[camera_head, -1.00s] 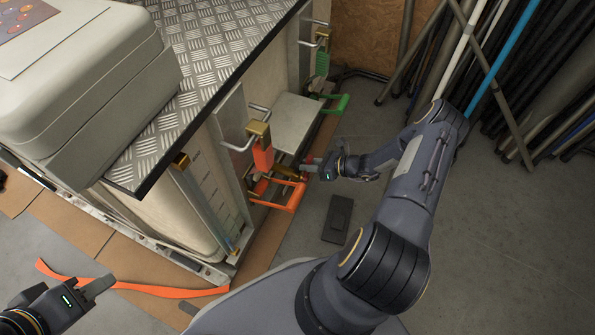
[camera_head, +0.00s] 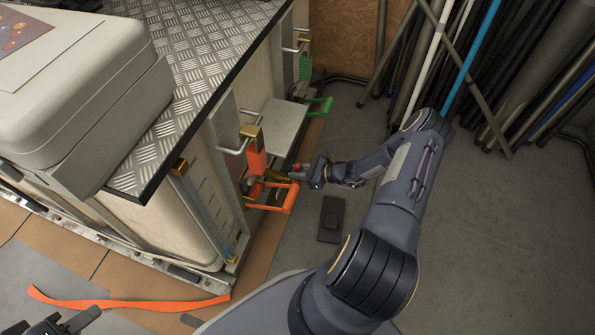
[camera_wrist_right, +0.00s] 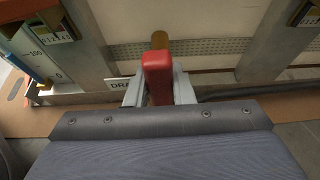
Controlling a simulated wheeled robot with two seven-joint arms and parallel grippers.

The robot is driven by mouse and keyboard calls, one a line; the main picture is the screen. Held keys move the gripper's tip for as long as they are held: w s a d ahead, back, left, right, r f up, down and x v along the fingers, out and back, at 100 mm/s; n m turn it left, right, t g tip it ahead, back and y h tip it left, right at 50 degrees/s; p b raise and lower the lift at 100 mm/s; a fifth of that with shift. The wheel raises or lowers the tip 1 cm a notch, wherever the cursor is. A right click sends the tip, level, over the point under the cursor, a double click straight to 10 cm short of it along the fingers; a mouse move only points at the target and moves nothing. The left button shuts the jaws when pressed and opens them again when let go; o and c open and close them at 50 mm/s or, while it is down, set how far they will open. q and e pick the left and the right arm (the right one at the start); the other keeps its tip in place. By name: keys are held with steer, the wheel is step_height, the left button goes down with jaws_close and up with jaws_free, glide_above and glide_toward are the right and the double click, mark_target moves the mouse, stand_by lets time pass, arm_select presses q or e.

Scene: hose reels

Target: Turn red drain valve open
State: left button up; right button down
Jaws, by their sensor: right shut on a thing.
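The red drain valve handle (camera_wrist_right: 158,76) is a red lever on a brass stem, low on the frame of the unit. My right gripper (camera_wrist_right: 158,92) is shut on it, one finger at each side. In the head view, part of the red handle (camera_head: 299,167) shows at my right gripper (camera_head: 305,173), beside the brass fitting; the contact is small there. A label starting "DRA" (camera_wrist_right: 120,85) is partly hidden behind a finger. My left gripper (camera_head: 82,319) is at the bottom left edge, mostly cut off, away from the valve.
An orange handle bracket (camera_head: 280,197) juts out just left of my right gripper, and a green one (camera_head: 322,105) is farther back. A dark flat object (camera_head: 331,219) lies on the floor. Poles (camera_head: 470,70) lean at the back right. An orange strap (camera_head: 130,303) lies front left.

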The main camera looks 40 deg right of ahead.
steer(key=c, duration=1.2)
jaws_free()
steer(key=shift+c, duration=0.2)
steer(key=p+v, duration=0.2)
steer(key=v, duration=0.5)
steer(key=shift+s+r, duration=0.2)
steer(key=shift+s, duration=0.15)
steer(key=shift+d, duration=0.15)
